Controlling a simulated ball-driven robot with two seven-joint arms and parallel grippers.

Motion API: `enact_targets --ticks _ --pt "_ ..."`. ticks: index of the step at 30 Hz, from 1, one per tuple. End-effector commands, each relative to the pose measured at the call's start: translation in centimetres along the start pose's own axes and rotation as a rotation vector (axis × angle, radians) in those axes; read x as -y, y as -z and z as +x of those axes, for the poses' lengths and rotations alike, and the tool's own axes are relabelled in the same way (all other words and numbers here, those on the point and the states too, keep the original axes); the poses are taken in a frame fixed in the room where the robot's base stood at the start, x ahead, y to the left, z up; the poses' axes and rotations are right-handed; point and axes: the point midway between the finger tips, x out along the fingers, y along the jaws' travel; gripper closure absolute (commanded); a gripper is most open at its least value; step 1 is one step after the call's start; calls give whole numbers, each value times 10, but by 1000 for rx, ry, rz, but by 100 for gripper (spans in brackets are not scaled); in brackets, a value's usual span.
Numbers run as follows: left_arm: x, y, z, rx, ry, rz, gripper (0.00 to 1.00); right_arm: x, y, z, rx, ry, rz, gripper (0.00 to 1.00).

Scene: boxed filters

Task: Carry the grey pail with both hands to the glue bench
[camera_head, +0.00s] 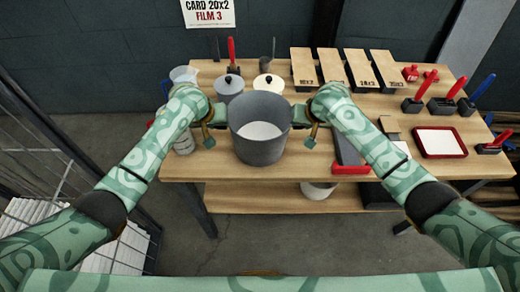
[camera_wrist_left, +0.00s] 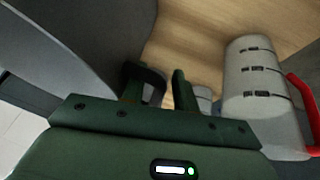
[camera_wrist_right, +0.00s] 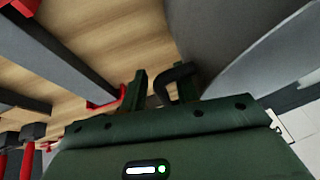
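The grey pail (camera_head: 258,148) is upright at the front left of the wooden bench (camera_head: 230,194), with a pale inside. My left gripper (camera_head: 211,122) is at its left side and my right gripper (camera_head: 311,123) at its right. In the left wrist view, the fingers (camera_wrist_left: 157,90) stand apart with a dark loop handle (camera_wrist_left: 152,76) between them, beside the pail wall (camera_wrist_left: 70,40). In the right wrist view, the fingers (camera_wrist_right: 160,92) are also apart, with a dark handle (camera_wrist_right: 176,72) at one finger. Firm contact cannot be told. Nothing visible marks a glue bench.
Lidded pots (camera_head: 229,86) stand behind the pail. A white container (camera_wrist_left: 255,90) with a red handle is close to my left gripper. A red-ended tool (camera_head: 350,168) lies right of the pail. A wire cage (camera_head: 60,160) stands left; grey floor lies in front.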

Motion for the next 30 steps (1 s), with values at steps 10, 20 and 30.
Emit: enact_targets --ticks 10,20,30 --pt "-4 1 -17 -4 -10 1 68 3 0 0 0 6 -1 68" --pt "-1 0 -70 -2 -5 2 68 3 0 0 -1 6 -1 68" --pt "0 0 -81 -1 -1 1 68 2 0 -29 -3 6 -2 68"
